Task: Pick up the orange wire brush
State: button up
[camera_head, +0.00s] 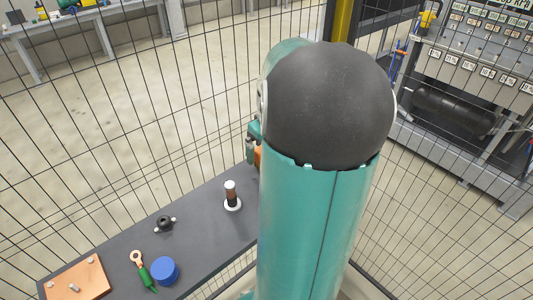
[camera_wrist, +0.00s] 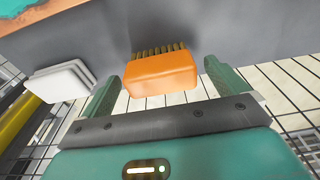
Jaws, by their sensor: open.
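The orange wire brush (camera_wrist: 162,75) is in the wrist view, a rounded orange block with a row of brown bristles toward the grey surface. My gripper (camera_wrist: 165,69) is open, with one green finger on each side of the brush. A gap shows between the brush and the right finger; the left finger is close to the brush, and I cannot tell if they touch. In the head view a small orange patch (camera_head: 257,157), probably the brush, shows at the left edge of my arm, which hides the rest.
The grey bench (camera_head: 205,222) also bears a brown cylinder on a white base (camera_head: 231,195), a black part (camera_head: 165,224), a green-handled tool (camera_head: 143,270), a blue cylinder (camera_head: 165,270) and a copper-coloured plate (camera_head: 78,282). White slabs (camera_wrist: 60,80) lie left of the brush. Wire fencing (camera_head: 100,120) stands close behind.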

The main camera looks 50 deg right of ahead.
jog(key=shift+w+f, duration=0.2)
jog(key=shift+f, duration=1)
jog(key=c, duration=1.1)
jog(key=shift+r, duration=0.15)
jog(key=shift+r, duration=0.6)
jog(key=s+a+r, duration=0.2)
jog(key=s+r, duration=0.2)
jog(key=s+a+r, duration=0.2)
jog(key=s+r, duration=0.1)
jog(key=s, duration=0.1)
jog(key=s+a+r, duration=0.2)
jog(key=s+r, duration=0.2)
jog(key=shift+s+r, duration=0.3)
